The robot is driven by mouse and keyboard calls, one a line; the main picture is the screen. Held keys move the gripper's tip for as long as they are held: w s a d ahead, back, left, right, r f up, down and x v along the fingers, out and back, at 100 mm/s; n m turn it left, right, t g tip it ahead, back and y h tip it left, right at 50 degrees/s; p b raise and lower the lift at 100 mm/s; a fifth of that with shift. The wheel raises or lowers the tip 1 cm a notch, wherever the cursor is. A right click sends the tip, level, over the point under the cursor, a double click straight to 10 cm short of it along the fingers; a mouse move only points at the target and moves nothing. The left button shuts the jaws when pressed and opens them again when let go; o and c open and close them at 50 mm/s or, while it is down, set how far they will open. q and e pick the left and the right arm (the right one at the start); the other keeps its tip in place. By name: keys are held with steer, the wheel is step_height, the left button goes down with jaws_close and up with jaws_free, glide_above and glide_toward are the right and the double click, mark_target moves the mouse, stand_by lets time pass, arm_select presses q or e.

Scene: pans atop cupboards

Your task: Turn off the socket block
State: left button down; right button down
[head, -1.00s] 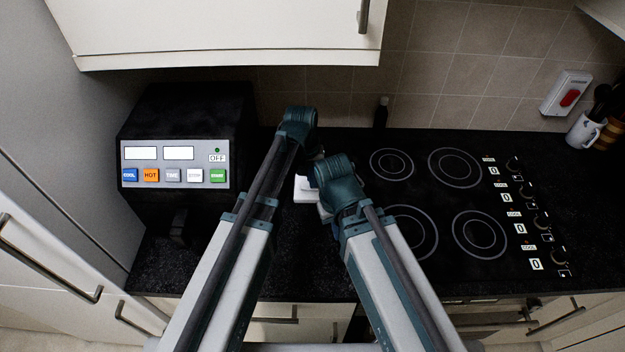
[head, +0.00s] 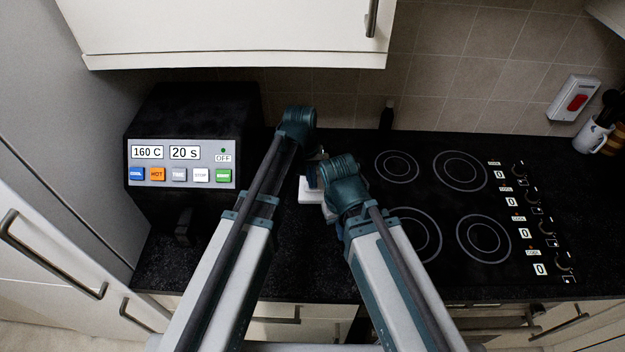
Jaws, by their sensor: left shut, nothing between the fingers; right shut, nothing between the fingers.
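A white block (head: 311,194), which I take to be the socket block, lies on the black worktop between my two wrists. My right wrist covers much of it, and no switch on it can be made out. My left gripper (head: 319,155) is mostly hidden behind its wrist, just above the block in the picture. My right gripper (head: 313,178) is at the block, largely covered by its own wrist; I cannot tell if it touches. Both grippers are shut with nothing seen in them.
A black machine (head: 180,205) at the left has lit displays reading 160 C and 20 s. A hob (head: 440,220) fills the right of the worktop. A white wall switch with a red rocker (head: 574,100) and a mug (head: 590,134) are at far right. A cupboard (head: 225,35) overhangs above.

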step_height(320, 180, up, 14)
steer(key=p, duration=1.3)
steer(key=shift+p, duration=0.3)
steer(key=shift+f, duration=0.1)
steer(key=shift+w, duration=0.25)
steer(key=shift+f, duration=0.15)
